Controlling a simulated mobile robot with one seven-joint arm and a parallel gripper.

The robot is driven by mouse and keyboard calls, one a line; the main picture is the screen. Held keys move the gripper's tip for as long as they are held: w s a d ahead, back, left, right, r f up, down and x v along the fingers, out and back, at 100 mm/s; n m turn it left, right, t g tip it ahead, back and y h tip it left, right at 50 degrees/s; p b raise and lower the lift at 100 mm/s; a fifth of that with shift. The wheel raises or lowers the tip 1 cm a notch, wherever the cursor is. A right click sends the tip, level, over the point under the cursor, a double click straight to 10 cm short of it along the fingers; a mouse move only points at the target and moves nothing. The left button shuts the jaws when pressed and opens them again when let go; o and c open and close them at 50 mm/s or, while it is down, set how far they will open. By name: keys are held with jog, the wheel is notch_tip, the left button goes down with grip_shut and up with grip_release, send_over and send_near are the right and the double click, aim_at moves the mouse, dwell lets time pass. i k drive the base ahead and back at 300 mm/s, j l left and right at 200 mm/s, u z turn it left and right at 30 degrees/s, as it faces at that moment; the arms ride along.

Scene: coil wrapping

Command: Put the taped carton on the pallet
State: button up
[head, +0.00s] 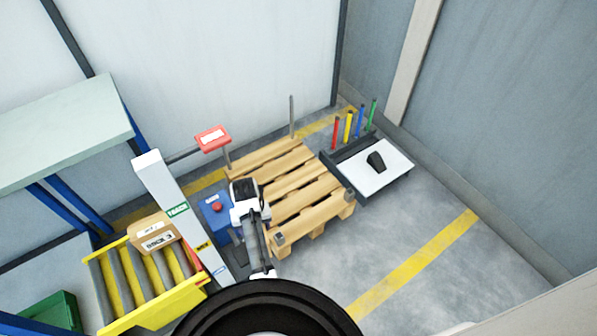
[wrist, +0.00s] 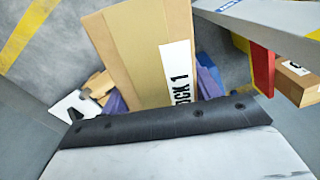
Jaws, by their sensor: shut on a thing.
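The taped carton (wrist: 125,55) is brown with a paler strip along it and a white label (wrist: 178,75) whose visible part reads "OCK 1". It fills the upper middle of the wrist view, right in front of my gripper (wrist: 170,122), which is shut on it. The fingertips and the grip itself are hard to make out. In the head view my arm shows at the centre, and I cannot make out the held carton there. The slatted wooden pallet (head: 301,190) lies on the floor beyond and right of my arm, with bare boards on top.
A carton marked "DOCK 3" (head: 155,239) sits on the yellow roller conveyor (head: 107,287) at left. A grey-white post (head: 165,190) and a blue box with a red button (head: 214,212) stand left of the pallet. A white-topped stand (head: 395,168) is to its right. The right floor is clear.

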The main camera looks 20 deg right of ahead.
aim_at(286, 195)
jog(key=i+l+z, duration=0.25)
jog(key=i, duration=0.4)
jog(key=i+z, duration=0.25)
jog(key=i, duration=0.4)
jog(key=l, duration=0.1)
